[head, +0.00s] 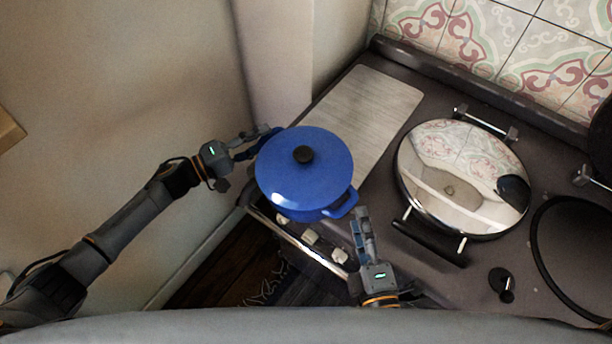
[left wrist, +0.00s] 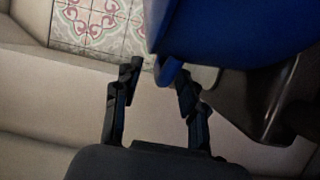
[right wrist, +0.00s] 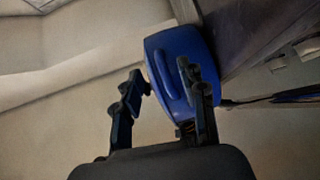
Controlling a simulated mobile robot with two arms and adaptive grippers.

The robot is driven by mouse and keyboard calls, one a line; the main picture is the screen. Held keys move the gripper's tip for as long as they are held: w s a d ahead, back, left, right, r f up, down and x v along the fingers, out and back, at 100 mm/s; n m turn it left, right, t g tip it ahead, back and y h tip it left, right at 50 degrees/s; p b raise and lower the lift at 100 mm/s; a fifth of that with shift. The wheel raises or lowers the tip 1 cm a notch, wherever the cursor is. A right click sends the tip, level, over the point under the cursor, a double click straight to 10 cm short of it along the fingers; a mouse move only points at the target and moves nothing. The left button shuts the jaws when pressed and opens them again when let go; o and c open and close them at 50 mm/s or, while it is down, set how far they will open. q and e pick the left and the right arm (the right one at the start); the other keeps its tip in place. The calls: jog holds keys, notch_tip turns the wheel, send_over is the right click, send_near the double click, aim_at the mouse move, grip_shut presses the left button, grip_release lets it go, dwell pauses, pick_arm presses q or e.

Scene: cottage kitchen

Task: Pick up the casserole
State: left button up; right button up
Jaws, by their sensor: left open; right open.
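The blue casserole (head: 290,185), with its lid on and a black knob (head: 303,154), sits upright at the front left corner of the counter. My left gripper (head: 258,143) is at its far left side, open. In the left wrist view, a blue handle (left wrist: 168,70) shows between the open fingertips (left wrist: 158,78), and the casserole body (left wrist: 230,30) is beyond. My right gripper (head: 362,232) is open beside the near right handle (head: 343,205). In the right wrist view, the casserole (right wrist: 180,60) and its handle lie ahead between the fingers (right wrist: 162,82). I cannot tell whether either gripper touches it.
A striped light board (head: 375,105) lies behind the casserole. A shiny round lidded hob (head: 460,180) with a dark handle stands to the right. Stove knobs (head: 310,236) line the counter front below the casserole. A wall bounds the left side.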

aim_at(274, 132)
pick_arm(q)
jog(key=x, duration=0.3)
jog(key=shift+w+d, duration=0.25)
jog(key=shift+w, duration=0.1)
pick_arm(e)
jog(key=w, duration=0.4)
jog(key=shift+a+f, duration=0.15)
jog(key=shift+a, duration=0.15)
pick_arm(q)
jog(key=shift+w+d, duration=0.1)
jog(key=shift+d, duration=0.25)
pick_arm(e)
jog(key=shift+w, duration=0.3)
pick_arm(q)
grip_shut()
pick_arm(e)
grip_shut()
